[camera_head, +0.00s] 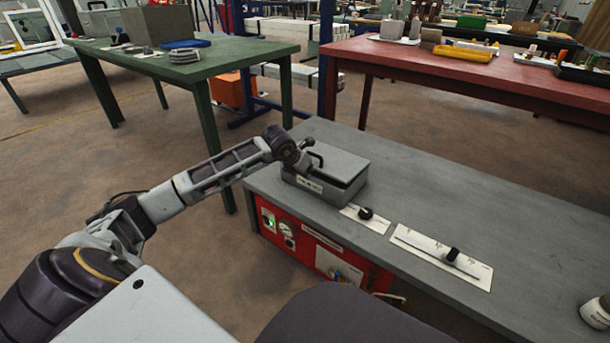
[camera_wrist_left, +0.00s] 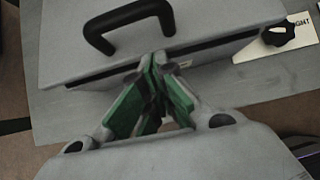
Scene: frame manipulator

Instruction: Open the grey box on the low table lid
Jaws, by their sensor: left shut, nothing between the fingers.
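The grey box (camera_head: 342,168) sits on the low grey table (camera_head: 430,200), near its left end. A black handle (camera_head: 317,160) stands on its lid; the handle also shows in the left wrist view (camera_wrist_left: 128,20). My left gripper (camera_head: 303,163) is at the box's front edge, by the handle. In the left wrist view my gripper's green-padded fingers (camera_wrist_left: 158,62) are together and empty, with their tips at the dark gap under the lid's front edge. The handle is beyond the fingertips, not between them. Whether the tips touch the lid cannot be told.
Two white plates with black knobs, a nearer slider plate (camera_head: 442,255) and a smaller plate (camera_head: 366,215), lie right of the box. A green table (camera_head: 190,55) and red table (camera_head: 470,75) stand behind.

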